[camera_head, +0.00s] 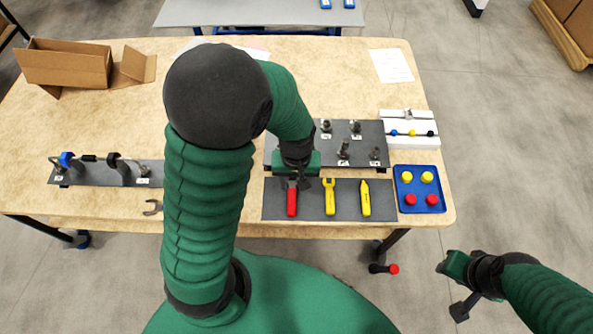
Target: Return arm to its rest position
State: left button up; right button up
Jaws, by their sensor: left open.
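My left arm, green with a dark elbow, reaches up over the table's middle and bends down to the right. My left gripper (296,183) is open, with its dark fingertips by the upper end of a red-handled tool (291,203). The tool lies on a dark grey mat (272,208); I see no tool held in the jaws, and the gap between tips and tool is hard to judge. My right gripper (458,286) hangs at lower right, off the table and over the floor. Its jaw state is unclear.
Yellow tools (330,198) (365,199) lie on the same mat. Behind it a dark plate (368,136) bears metal fittings. A blue tray (421,202) with yellow and red caps stands right. A rod fixture (88,172) and cardboard box (66,65) are left.

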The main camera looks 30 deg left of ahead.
pick_arm(q)
notch_tip(320, 180, up, 5)
jog(key=shift+f, duration=0.1)
jog(key=s+d+m, duration=0.1)
jog(key=m, duration=0.1)
jog(key=d+r+m+t, duration=0.1)
jog(key=shift+s+m+t, duration=0.3)
jog(key=shift+s+m, duration=0.05)
jog(key=shift+m, duration=0.05)
jog(key=shift+s, duration=0.1)
dwell(0.6)
